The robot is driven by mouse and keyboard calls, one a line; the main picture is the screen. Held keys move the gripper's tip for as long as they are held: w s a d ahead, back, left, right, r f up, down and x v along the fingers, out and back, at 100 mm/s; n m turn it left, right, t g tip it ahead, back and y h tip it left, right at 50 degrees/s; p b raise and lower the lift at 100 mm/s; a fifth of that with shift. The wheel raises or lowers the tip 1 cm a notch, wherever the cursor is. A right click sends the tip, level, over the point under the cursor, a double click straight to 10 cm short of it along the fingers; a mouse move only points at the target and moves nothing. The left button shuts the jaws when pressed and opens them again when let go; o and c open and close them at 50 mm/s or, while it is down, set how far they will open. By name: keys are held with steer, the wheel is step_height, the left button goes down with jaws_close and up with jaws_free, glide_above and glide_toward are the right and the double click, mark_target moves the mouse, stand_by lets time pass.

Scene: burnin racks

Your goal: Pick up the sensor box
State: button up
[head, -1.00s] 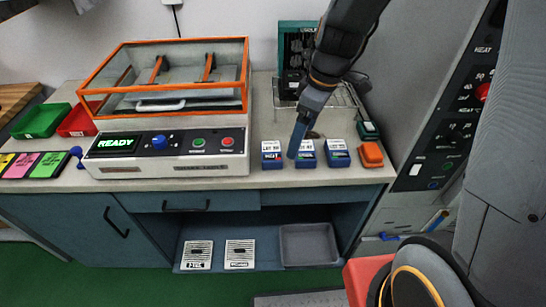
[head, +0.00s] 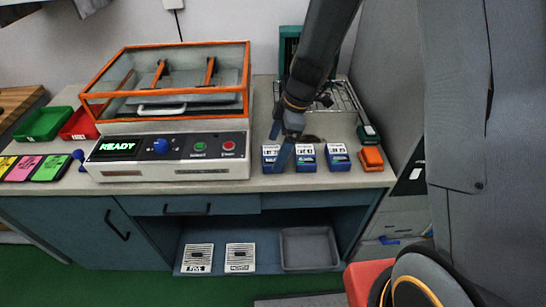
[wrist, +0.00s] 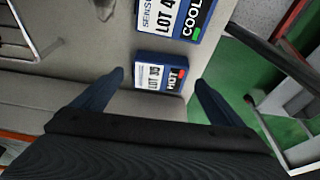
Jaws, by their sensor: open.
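Three blue sensor boxes with white labels stand in a row on the counter in the head view: left (head: 270,160), middle (head: 306,161) and right (head: 339,161).
An orange block (head: 371,159) and a dark green item (head: 368,136) sit right of the boxes. The orange-framed machine (head: 170,160), showing READY, stands close on the left. A wire rack (head: 345,100) is behind. The counter's front edge is close to the boxes.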

steer(key=shift+x, duration=1.3)
steer(key=c, duration=1.3)
steer(key=shift+o, duration=0.2)
steer(key=shift+r, duration=0.1)
